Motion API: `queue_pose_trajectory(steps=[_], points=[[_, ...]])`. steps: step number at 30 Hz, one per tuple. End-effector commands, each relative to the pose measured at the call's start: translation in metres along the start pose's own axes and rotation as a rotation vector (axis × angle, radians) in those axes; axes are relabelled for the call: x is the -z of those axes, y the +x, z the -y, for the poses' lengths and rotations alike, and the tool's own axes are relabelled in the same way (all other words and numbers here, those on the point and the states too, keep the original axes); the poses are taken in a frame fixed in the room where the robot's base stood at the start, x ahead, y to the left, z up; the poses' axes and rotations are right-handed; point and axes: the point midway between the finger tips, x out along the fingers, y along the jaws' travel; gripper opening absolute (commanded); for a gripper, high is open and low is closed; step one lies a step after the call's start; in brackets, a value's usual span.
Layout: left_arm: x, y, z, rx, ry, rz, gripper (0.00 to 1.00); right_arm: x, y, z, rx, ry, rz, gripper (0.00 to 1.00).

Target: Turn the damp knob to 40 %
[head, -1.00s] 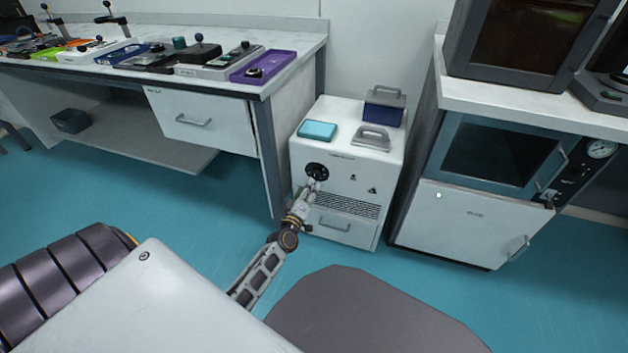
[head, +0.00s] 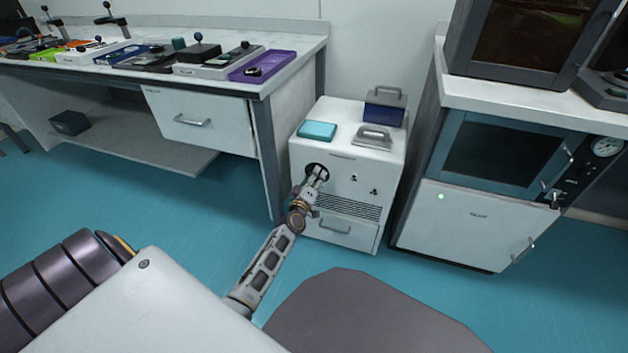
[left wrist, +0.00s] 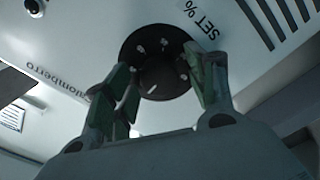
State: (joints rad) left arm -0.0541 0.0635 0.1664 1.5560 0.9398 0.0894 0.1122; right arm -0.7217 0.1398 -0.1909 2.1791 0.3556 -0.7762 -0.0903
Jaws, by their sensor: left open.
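The damp knob is a round black knob on a black dial with pale marks, on the front of a white cabinet (head: 345,215). It shows in the left wrist view (left wrist: 160,82), with a white pointer line near its lower edge and "SET %" printed beside the dial. In the head view the dial (head: 316,170) is partly covered by my left gripper (head: 314,180). In the left wrist view my left gripper's fingers (left wrist: 168,92) are open, one on each side of the knob. I cannot tell whether they touch it. My right gripper is not in view.
On the cabinet top lie a teal box (head: 317,131), a grey handled piece (head: 373,138) and a dark blue handled box (head: 383,108). A bench with a drawer (head: 203,121) stands to the left, and a white-and-teal cabinet (head: 460,228) to the right.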

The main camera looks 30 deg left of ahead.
Motion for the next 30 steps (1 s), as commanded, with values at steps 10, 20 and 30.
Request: queue_pose_trajectory(steps=[10,20,30], points=[[0.0,0.0005,0.0002,0.001,0.0,0.0,0.51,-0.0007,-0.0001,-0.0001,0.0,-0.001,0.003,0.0],[0.0001,0.0004,0.0002,0.001,0.0,0.0,0.11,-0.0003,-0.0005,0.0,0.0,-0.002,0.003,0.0],[0.0006,0.0003,0.0001,0.001,0.025,0.0,0.11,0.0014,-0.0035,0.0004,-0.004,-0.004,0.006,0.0]])
